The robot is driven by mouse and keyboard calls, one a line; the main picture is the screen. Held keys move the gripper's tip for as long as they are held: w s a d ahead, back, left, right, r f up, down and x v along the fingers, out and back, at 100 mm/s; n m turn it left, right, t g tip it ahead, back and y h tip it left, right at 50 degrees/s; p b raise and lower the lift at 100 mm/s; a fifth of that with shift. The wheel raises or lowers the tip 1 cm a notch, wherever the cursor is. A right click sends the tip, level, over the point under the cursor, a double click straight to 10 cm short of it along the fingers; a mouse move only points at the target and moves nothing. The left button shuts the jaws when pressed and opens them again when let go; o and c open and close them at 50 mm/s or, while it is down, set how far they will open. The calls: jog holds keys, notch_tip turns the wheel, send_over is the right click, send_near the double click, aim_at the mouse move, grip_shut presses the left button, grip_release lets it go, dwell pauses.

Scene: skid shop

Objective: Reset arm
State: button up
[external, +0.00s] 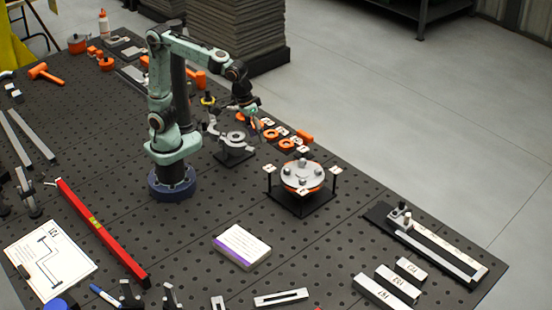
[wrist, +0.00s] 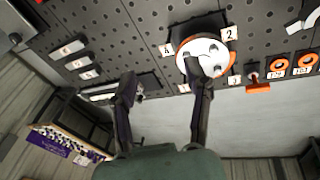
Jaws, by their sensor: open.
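My arm stands on the dark perforated table (external: 200,240) and reaches to the right in the external view. My gripper (external: 252,118) is raised above the table, close to a row of orange and white parts. In the wrist view my gripper (wrist: 160,82) has its two dark fingers spread apart, with nothing between them. A round white and orange fixture (external: 302,176) on a dark stand sits to the right of my gripper. It also shows in the wrist view (wrist: 205,55), beyond the right finger, with numbered tags around it.
A grey part on a stand (external: 235,140) is just below my gripper. A red level bar (external: 100,230), a white and purple block (external: 241,246) and a rail with a slider (external: 430,242) lie on the table. The table's far right edge borders open floor.

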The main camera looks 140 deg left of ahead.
jog(key=shift+s+d+r+m, duration=0.1)
jog(key=shift+s+d+m, duration=0.25)
jog(key=shift+d, duration=0.2)
jog(key=s+d+r+m+t, duration=0.1)
jog(key=s+d+r+m, duration=0.1)
jog(key=s+d, duration=0.35)
jog(key=s+d+f+m+g, duration=0.2)
jog(key=s+f+m+g, duration=0.1)
jog(key=s+f+m, duration=0.7)
jog(key=s+m, duration=0.2)
jog(key=s, duration=0.2)
jog(key=shift+s+d+g+h, duration=0.15)
jog(key=shift+d+g+h, duration=0.15)
jog(key=shift+d+g, duration=0.1)
jog(key=shift+m, duration=0.25)
dwell(0.6)
